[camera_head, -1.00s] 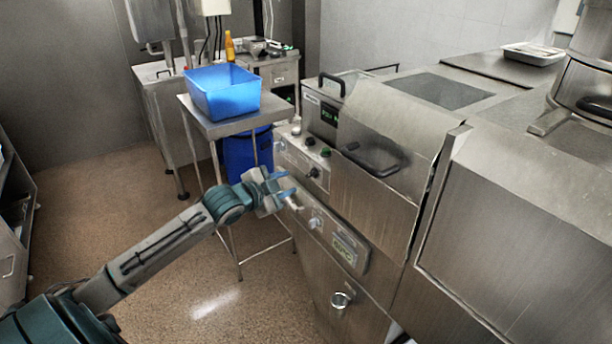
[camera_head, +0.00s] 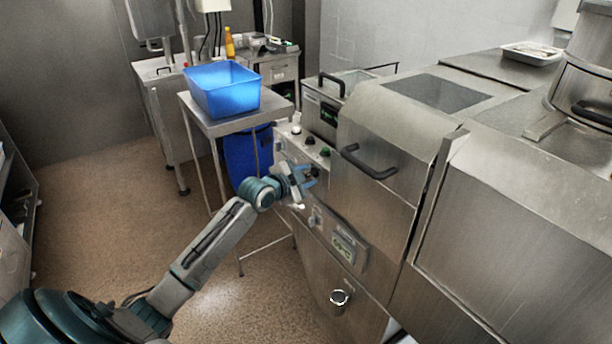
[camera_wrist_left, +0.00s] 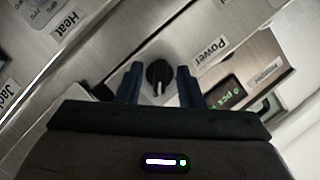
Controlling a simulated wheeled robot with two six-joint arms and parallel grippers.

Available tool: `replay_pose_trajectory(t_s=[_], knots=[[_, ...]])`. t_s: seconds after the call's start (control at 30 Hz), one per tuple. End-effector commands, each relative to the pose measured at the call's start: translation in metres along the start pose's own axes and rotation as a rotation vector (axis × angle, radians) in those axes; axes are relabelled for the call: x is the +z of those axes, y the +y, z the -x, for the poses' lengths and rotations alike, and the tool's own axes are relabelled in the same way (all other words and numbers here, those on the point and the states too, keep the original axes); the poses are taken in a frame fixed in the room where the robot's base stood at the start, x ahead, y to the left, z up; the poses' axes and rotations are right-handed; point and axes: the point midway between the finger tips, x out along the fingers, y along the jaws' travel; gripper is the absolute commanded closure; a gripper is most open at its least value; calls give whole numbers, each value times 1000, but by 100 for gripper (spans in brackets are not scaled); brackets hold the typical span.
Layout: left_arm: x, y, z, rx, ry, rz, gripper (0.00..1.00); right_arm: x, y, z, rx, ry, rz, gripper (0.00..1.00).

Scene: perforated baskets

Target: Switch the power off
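The black round power knob (camera_wrist_left: 158,75) sits on the steel machine's panel, with a white pointer line on its face. The label "Power" (camera_wrist_left: 208,52) is beside it in the left wrist view. My left gripper (camera_wrist_left: 158,82) is open, its two dark blue fingers on either side of the knob with a gap on each side; the picture does not show how deep they reach. In the head view, my left gripper (camera_head: 306,181) is at the front control panel and largely hides the knob. My right gripper is in neither view.
The panel also has green and black buttons (camera_head: 325,153) and a "Heat" label (camera_wrist_left: 65,22). A lit green display (camera_wrist_left: 228,97) is near the knob. A black lid handle (camera_head: 370,165) sticks out to the right. A blue bin (camera_head: 222,92) stands on a steel table behind.

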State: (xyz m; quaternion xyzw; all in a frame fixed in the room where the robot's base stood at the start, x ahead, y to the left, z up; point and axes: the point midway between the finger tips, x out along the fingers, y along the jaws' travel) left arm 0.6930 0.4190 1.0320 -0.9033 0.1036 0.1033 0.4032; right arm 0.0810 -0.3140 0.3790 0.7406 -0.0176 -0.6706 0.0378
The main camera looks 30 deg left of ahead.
Motion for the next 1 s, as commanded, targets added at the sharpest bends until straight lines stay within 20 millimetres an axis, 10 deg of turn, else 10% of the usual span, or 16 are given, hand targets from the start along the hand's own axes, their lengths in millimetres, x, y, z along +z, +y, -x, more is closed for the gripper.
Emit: replay_pose_trajectory(t_s=[0.2,1.0], knots=[[0,0,0,0,0,0,97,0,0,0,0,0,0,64],[2,-2,0,147,-3,354,97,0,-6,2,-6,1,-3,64]])
